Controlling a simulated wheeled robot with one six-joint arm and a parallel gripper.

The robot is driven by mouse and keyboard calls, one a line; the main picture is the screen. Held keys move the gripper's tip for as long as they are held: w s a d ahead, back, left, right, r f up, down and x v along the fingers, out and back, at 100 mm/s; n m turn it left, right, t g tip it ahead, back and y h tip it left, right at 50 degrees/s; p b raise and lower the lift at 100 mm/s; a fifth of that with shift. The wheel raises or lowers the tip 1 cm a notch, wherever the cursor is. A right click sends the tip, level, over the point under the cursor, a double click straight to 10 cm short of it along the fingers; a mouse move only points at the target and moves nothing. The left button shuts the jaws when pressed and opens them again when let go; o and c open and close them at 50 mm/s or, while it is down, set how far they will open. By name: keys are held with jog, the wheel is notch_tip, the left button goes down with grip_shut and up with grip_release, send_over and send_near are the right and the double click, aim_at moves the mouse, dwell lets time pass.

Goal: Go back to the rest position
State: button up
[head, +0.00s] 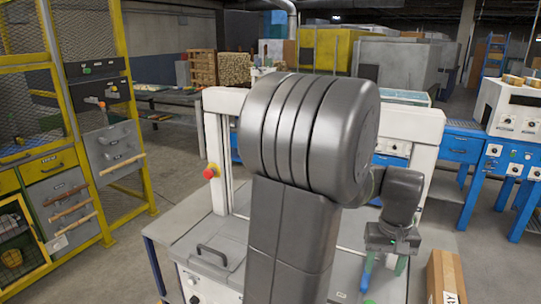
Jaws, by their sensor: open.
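My gripper (384,277) hangs from the end of my dark grey arm, right of the picture's middle. It points down, with a blue finger on the left and a green finger on the right. The fingers stand apart, and I see nothing between them. My arm's large joint fills the middle of the view and hides much of the white machine (428,128) behind it. I cannot tell how high the fingertips are above the grey surface below.
A cardboard box (445,277) stands close right of my gripper. A yellow mesh cabinet (130,110) with grey drawers stands at the left. A red emergency knob (209,173) sits on the machine's left post. Blue benches (463,146) stand at the right. Grey floor is open between them.

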aim_at(366, 302)
notch_tip(366, 302, down, 13)
jog(key=shift+w+a+f, duration=0.1)
jog(key=shift+a+f, duration=0.05)
jog(key=shift+w+a, duration=0.4)
jog(key=shift+a, duration=0.2)
jog(key=shift+r, duration=0.25)
